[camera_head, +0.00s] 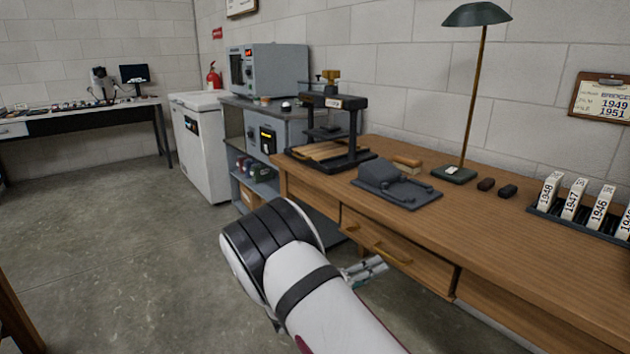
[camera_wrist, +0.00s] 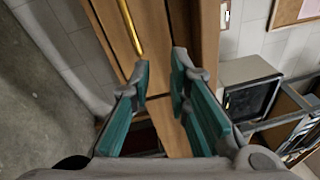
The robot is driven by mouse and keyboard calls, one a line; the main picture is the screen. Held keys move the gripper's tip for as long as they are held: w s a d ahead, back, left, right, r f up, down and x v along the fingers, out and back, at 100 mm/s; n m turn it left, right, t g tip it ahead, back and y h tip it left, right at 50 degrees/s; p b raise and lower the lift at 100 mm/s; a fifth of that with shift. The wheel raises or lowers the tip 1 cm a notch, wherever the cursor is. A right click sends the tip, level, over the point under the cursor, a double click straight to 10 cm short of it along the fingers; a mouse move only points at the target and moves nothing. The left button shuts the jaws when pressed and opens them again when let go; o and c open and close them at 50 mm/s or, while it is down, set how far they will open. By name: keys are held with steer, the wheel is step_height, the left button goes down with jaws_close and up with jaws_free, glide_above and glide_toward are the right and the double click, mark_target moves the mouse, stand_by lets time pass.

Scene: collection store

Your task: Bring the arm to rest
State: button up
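My arm reaches forward from the bottom of the head view, and my gripper (camera_head: 368,268) is partly hidden behind it. It is beside the front of the wooden desk (camera_head: 520,235), near a drawer (camera_head: 400,262) with a brass handle (camera_head: 392,254). In the wrist view, the gripper's teal-padded fingers (camera_wrist: 160,72) are apart, with nothing held between them. The brass handle also shows in the wrist view (camera_wrist: 132,25), beyond the fingertips and apart from them.
The desk carries a black press (camera_head: 330,158), a grey device (camera_head: 395,186), a green lamp (camera_head: 455,174) and a rack of year-numbered tabs (camera_head: 585,225). A white chest (camera_head: 203,150) and grey cabinet stand behind. The floor (camera_head: 130,240) at left is clear.

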steer(key=s+d+r+m+g+y, duration=0.3)
steer(key=s+d+r+m+g, duration=0.4)
steer(key=s+m, duration=0.4)
steer(key=s+d+r+m+g+y, duration=0.4)
steer(key=s+r+m, duration=0.6)
steer(key=s+a+r+m+t+y, duration=0.1)
steer(key=s+a+m+y, duration=0.2)
steer(key=s+m, duration=0.45)
steer(key=s+a+m+t+y, duration=0.1)
steer(key=s+a+m+y, duration=0.25)
steer(key=s, duration=0.65)
steer(key=s+a+r+m+t+y, duration=0.15)
steer(key=s+m+y, duration=0.25)
steer(key=s+m, duration=0.4)
step_height(320, 180, up, 29)
steer(key=n+t+p, duration=0.1)
steer(key=t+p, duration=0.2)
steer(key=p, duration=2.5)
steer(key=shift+s+r, duration=0.15)
steer(key=shift+s, duration=0.3)
steer(key=shift+d, duration=0.1)
